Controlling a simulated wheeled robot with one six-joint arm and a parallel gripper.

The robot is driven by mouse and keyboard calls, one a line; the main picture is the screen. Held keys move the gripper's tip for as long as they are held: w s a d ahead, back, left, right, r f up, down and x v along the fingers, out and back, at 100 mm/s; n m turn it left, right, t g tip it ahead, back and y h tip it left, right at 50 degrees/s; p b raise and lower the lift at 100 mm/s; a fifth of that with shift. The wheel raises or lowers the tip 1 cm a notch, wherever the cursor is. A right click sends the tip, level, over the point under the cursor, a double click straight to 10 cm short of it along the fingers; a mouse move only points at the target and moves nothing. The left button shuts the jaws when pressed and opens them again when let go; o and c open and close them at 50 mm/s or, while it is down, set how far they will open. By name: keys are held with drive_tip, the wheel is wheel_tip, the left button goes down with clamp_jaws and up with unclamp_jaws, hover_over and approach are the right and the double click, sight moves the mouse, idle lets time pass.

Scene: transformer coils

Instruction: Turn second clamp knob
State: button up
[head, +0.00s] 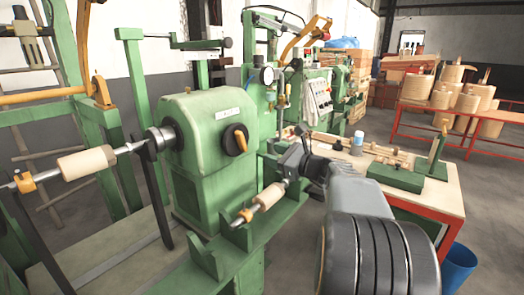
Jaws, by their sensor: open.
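Two orange clamp collars show in the head view. One clamp collar (24,182) sits on a steel shaft at the far left, beside a pale wooden core (86,162). The other clamp collar (245,215) sits on a shorter shaft in front of the green headstock (215,135), beside a smaller wooden core (269,196). Any small knob on either collar is too small to make out. My gripper (291,170) is dark and open, near the right end of the shorter shaft. It is apart from the nearer collar; whether it touches the shaft I cannot tell.
A black dial with an orange pointer (237,139) is on the headstock. A green rail (262,232) runs below the shorter shaft. A workbench (445,195) with wooden parts and a green fixture (408,175) stands right. A blue bin (458,268) is on the floor.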

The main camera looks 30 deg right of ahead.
drive_tip(key=shift+v, duration=1.25)
wheel_tip(320, 180, down, 7)
drive_tip(key=s+a+n+g+h, duration=0.1)
drive_tip(key=s+n+g, duration=0.1)
drive_tip(key=n+g, duration=0.2)
drive_tip(key=s+a+f+n+g+h+p, duration=0.2)
drive_tip(key=s+a+f+n+g+p, duration=0.35)
drive_tip(key=s+a+n+g, duration=0.35)
drive_tip(key=s+a+r+n+h+p, duration=0.4)
drive_tip(key=a+r+n+p, duration=0.5)
drive_tip(key=n, duration=0.5)
drive_tip(key=s+p, duration=0.2)
drive_tip(key=shift+s+r+h, duration=0.25)
drive_tip(key=shift+r+h, duration=0.05)
drive_tip(key=shift+r, duration=0.1)
drive_tip(key=shift+a, duration=0.15)
